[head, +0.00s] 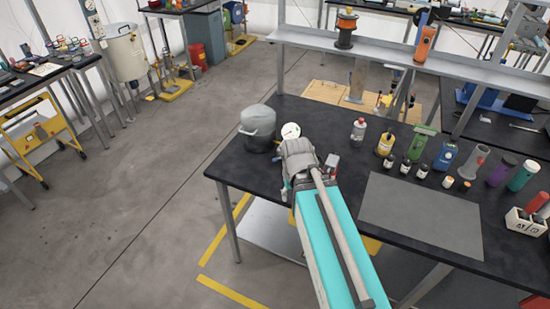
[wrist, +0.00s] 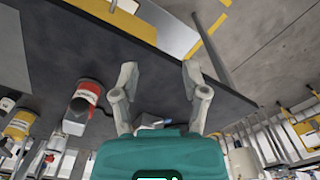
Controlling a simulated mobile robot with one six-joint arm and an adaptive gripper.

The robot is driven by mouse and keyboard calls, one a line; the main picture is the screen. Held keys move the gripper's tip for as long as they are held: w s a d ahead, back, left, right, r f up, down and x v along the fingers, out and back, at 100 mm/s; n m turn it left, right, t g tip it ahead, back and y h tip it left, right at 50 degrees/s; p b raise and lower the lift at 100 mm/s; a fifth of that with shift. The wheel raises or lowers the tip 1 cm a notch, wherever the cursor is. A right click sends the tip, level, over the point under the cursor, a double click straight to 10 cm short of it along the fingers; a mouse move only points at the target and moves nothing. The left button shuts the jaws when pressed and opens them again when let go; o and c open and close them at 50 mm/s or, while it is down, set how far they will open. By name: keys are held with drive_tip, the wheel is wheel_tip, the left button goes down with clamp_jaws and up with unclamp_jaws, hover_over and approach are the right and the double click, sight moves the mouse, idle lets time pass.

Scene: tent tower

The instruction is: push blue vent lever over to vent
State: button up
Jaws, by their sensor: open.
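No blue vent lever can be made out for certain in either view. A grey lidded pot (head: 258,128) stands at the left end of the black table. A round white dial-like face (head: 291,130) shows just right of it, by the end of my arm. In the wrist view my gripper (wrist: 160,82) is open, its two fingers apart over the dark table top, with nothing held between the tips. A small pale-blue and grey piece (wrist: 153,123) shows between the finger bases, mostly hidden by the gripper body. In the head view my arm hides the fingers.
Several bottles and cans line the table's back, beyond a grey mat (head: 420,215). Above runs a shelf (head: 390,52). Floor left of the table is open.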

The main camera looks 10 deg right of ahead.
sight(275, 159)
drive_tip(key=w+r+m+t+p, duration=0.1)
drive_tip(key=w+m, duration=1.2)
drive_tip(key=w, duration=1.3)
drive_tip(key=shift+w+d+r+m+t+y+p, duration=0.3)
drive_tip(key=shift+w+d+r+p, duration=0.1)
drive_tip(key=shift+r+p, duration=0.5)
drive_tip(key=shift+f, duration=0.1)
drive_tip(key=f+b, duration=0.4)
drive_tip(key=w+f+b, duration=0.1)
drive_tip(key=f+b, duration=0.4)
drive_tip(key=w+a+f+b, duration=0.1)
drive_tip(key=f+b, duration=0.3)
drive_tip(key=b, duration=0.1)
drive_tip(key=shift+f, duration=0.2)
